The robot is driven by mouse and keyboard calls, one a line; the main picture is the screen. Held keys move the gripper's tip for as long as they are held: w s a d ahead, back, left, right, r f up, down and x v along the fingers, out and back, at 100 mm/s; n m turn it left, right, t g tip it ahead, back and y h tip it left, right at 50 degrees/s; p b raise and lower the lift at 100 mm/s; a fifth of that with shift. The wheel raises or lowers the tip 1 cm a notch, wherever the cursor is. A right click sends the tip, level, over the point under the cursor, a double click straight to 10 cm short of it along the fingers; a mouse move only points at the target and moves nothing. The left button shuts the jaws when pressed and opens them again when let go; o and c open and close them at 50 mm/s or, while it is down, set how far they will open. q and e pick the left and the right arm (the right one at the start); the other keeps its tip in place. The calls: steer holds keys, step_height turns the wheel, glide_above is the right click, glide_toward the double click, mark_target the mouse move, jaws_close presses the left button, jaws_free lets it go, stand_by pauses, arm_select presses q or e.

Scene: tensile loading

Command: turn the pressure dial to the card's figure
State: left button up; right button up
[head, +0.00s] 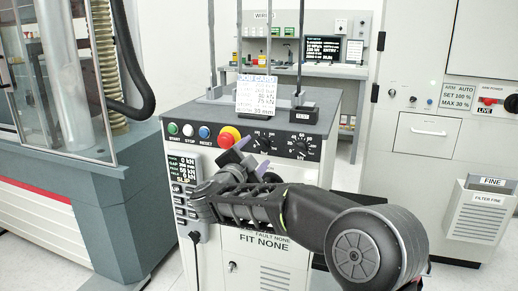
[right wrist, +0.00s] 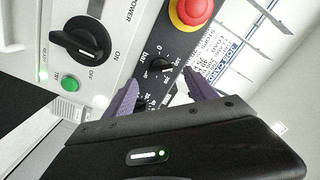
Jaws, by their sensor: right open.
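The pressure dial (head: 265,142), a black knob with a white scale, is on the console's dark front panel, right of the red stop button (head: 229,137). In the right wrist view the dial (right wrist: 158,65), marked "bar", sits ahead of the fingertips. My right gripper (head: 252,156) is open, its purple fingers just below and left of the dial. In the wrist view the gripper (right wrist: 163,78) has nothing clearly held. The job card (head: 257,95) stands on the console top; its lines are too small to read surely. My left gripper is not in view.
A second dial (head: 300,147) is to the right on the panel. Green, white and blue buttons (head: 188,131) are left of the red button. A power switch (right wrist: 83,42) shows in the wrist view. A display (head: 182,167) is on the console's left front.

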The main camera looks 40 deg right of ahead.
mark_target(260, 146)
steer(key=shift+x, duration=2.35)
steer(key=shift+c, duration=0.3)
steer(key=c, duration=1.3)
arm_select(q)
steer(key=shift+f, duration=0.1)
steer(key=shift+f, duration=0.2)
